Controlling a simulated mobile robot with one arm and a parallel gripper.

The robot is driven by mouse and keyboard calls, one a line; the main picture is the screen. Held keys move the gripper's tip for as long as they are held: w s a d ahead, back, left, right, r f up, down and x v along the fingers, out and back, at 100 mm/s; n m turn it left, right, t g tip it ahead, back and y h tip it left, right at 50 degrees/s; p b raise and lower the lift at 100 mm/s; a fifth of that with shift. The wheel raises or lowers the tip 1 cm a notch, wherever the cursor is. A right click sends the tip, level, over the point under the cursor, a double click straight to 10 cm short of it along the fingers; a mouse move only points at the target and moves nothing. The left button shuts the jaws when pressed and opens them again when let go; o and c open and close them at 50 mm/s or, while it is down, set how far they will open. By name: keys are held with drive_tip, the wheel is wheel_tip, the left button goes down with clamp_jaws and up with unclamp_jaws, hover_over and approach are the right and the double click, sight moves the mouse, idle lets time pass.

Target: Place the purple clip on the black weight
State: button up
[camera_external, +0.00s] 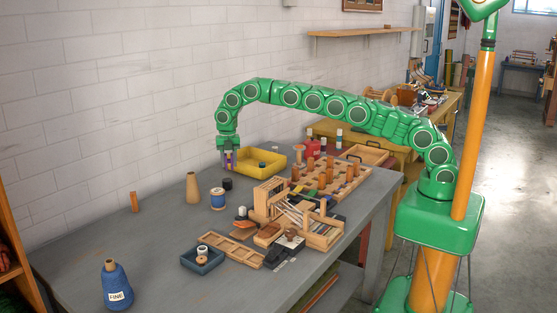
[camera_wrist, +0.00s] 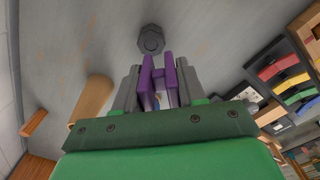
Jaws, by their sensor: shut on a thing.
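My gripper (camera_external: 228,166) hangs down over the grey table and is shut on the purple clip (camera_external: 229,158). In the wrist view the purple clip (camera_wrist: 170,72) sits between the two grey fingers of my gripper (camera_wrist: 158,82), with its two purple arms pointing away from the palm. The black weight (camera_external: 227,184) stands on the table just below the gripper, with a small gap under the clip. In the wrist view the weight (camera_wrist: 151,40) shows as a dark grey, faceted piece just beyond the clip's tips. The clip's base is partly hidden by the gripper.
A yellow tray (camera_external: 285,170) stands close behind on the right. A blue spool (camera_external: 217,199) and a tan cone (camera_external: 192,188) stand on the left. A wooden loom (camera_external: 325,236) and peg rack (camera_external: 358,181) are to the right.

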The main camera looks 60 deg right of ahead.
drive_tip(key=shift+w+a+f, duration=0.15)
drive_tip(key=shift+w+f, duration=0.35)
drive_tip(key=shift+f, duration=0.1)
drive_tip(key=shift+w+f, duration=0.2)
drive_tip(key=shift+f, duration=0.05)
drive_tip(key=shift+f, duration=1.55)
drive_tip(key=shift+f, duration=0.1)
drive_tip(key=o, duration=1)
wheel_tip(320, 180, up, 7)
drive_tip(key=shift+r, duration=0.4)
